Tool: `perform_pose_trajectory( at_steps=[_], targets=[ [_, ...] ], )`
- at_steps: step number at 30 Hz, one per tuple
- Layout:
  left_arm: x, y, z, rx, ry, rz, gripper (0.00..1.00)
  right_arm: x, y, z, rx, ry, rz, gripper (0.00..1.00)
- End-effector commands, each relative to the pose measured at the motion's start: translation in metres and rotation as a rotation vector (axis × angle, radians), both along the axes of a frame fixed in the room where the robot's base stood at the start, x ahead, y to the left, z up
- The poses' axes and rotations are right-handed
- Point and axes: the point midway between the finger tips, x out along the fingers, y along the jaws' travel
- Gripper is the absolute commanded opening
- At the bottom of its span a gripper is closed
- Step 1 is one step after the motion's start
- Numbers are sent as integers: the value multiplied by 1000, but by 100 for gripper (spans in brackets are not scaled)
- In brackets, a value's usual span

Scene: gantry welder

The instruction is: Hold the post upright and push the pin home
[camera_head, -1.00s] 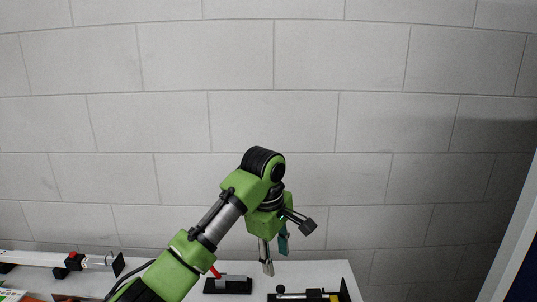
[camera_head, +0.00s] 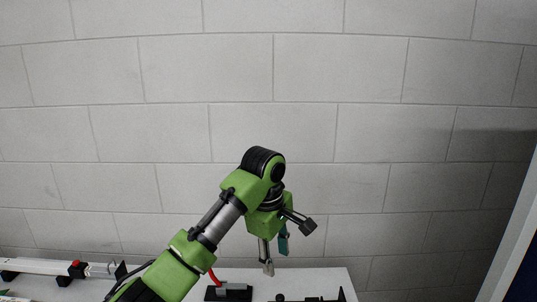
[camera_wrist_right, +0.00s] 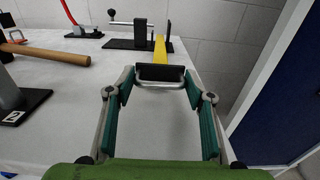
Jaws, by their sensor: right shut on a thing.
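In the right wrist view my right gripper (camera_wrist_right: 159,88) is shut on a dark block with a metal loop (camera_wrist_right: 160,73). The block is at the near end of a yellow bar (camera_wrist_right: 160,48), probably the post, which runs back to a fixture base (camera_wrist_right: 120,44). The fixture has a dark upright plate (camera_wrist_right: 168,32) and a block (camera_wrist_right: 140,32). A thin rod with a black ball knob (camera_wrist_right: 112,13), probably the pin, sticks out left of the block. How deep it sits is unclear. In the head view my left gripper (camera_head: 288,247) is open and empty above the bench.
A red lever on a black base (camera_wrist_right: 82,32) stands behind. A blue panel (camera_wrist_right: 285,105) stands at the right. The block wall is behind.

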Motion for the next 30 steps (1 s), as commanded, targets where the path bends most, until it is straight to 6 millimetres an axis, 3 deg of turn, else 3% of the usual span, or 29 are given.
perform_pose_trajectory(
  at_steps=[1,15,30],
  targets=[
    [0,0,11,0,0,0,39,3,-1,14,0,-6,-4,18],
    [0,0,56,0,0,0,39,8,-2,50,0,35,-5,18],
    [0,0,63,0,0,0,39,9,-1,54,-1,46,-5,17]
  ],
)
